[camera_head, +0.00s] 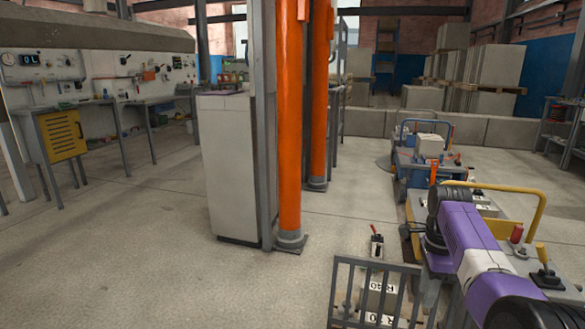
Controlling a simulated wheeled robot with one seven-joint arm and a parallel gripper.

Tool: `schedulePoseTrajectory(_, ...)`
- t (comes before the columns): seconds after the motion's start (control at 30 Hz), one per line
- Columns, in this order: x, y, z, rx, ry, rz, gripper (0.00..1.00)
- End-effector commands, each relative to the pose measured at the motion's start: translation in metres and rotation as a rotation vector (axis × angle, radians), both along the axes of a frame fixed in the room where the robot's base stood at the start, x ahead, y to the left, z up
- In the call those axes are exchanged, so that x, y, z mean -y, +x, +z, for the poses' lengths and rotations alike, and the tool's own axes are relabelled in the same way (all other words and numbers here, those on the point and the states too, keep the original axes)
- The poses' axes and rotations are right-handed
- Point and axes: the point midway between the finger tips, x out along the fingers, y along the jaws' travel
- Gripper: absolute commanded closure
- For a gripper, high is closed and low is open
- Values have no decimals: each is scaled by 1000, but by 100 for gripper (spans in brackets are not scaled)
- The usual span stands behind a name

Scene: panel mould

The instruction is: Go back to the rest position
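My arm shows at the lower right as a purple and white link (470,240) ending in dark joints. It reaches up and away over the machines at the right. I cannot make out gripper fingers. The end of my arm is not clearly seen, so whether it holds anything does not show.
A grey metal railing (375,265) stands at the bottom, with R-marked blocks behind it. A yellow-railed machine (538,200) is beside my arm. Orange columns (289,120) and a grey cabinet (232,170) stand in the middle. Workbenches (62,118) line the left. The left floor is clear.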

Motion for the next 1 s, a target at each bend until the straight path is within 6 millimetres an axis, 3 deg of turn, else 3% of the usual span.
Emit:
schedulePoseTrajectory(0.27, -1, -3, -63, 61, -22, 82, 64)
schedulePoseTrajectory(0.47, -3, -15, -133, 135, -58, 189, 64)
schedulePoseTrajectory(0.7, -10, -54, -226, 257, -140, 375, 64)
schedulePoseTrajectory(1.0, -26, -131, -302, 400, -262, 619, 64)
